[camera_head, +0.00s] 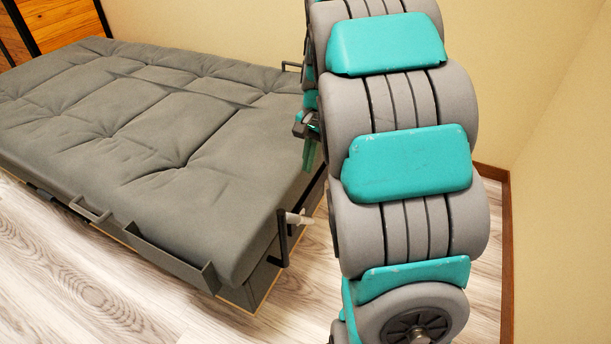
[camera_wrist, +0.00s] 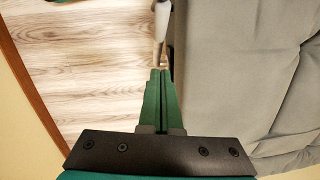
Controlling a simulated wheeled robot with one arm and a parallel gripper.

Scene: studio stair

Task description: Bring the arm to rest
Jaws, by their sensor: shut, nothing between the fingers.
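My arm, with grey segments and teal covers, rises down the right half of the head view and blocks what lies behind it. My gripper (camera_wrist: 160,72) shows in the wrist view with its green fingers together and nothing between them. In the head view only a small part of the gripper (camera_head: 309,152) shows at the arm's left edge, pointing down near the bed's right end. The wrist view has the floor to the left of the fingers and the grey mattress to their right. A pale rod-like thing (camera_wrist: 161,22) appears just beyond the fingertips; I cannot tell whether they touch.
A bed with a grey tufted mattress (camera_head: 150,130) fills the left of the head view. Dark metal brackets (camera_head: 283,238) stick out at its edge, with a pale piece (camera_head: 298,217) beside one. Beige walls (camera_head: 540,70) stand behind and right. Wooden floor (camera_head: 60,270) is clear in front.

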